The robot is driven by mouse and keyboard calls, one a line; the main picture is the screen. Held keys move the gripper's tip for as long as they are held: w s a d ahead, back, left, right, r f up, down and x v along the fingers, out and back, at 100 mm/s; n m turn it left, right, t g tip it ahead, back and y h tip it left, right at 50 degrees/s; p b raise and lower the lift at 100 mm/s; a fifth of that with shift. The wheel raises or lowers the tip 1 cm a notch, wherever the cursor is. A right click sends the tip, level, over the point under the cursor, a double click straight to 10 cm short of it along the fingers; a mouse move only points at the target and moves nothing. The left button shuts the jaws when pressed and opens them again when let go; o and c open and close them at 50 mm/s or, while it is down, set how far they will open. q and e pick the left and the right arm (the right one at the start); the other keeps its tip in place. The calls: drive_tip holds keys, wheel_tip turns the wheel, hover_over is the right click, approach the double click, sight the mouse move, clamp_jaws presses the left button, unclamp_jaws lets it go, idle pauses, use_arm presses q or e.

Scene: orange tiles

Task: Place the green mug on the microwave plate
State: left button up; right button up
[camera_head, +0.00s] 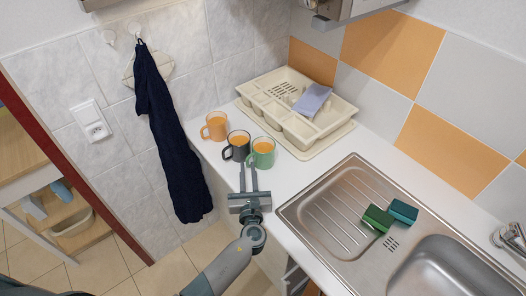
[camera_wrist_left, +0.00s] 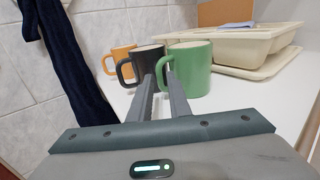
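The green mug (camera_head: 263,154), filled with something orange, stands upright on the white counter near its left edge. It also shows in the left wrist view (camera_wrist_left: 193,70), with its handle toward my left gripper. My left gripper (camera_head: 249,166) is open, its two slim fingers parallel and a little apart. Its fingertips (camera_wrist_left: 160,76) are at the mug's handle; I cannot tell whether they touch it. A black mug (camera_head: 237,146) and an orange mug (camera_head: 215,126) stand close by on the left. No microwave plate is visible. My right gripper is not in view.
A cream dish rack (camera_head: 297,129) with a purple item (camera_head: 312,100) stands behind the mugs. A steel sink (camera_head: 330,208) with green (camera_head: 378,219) and teal (camera_head: 403,211) sponges lies to the right. A dark towel (camera_head: 172,140) hangs on the left wall.

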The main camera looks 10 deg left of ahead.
use_arm(q)
drive_tip(key=shift+x, duration=0.8)
clamp_jaws()
idle(0.5)
idle(0.6)
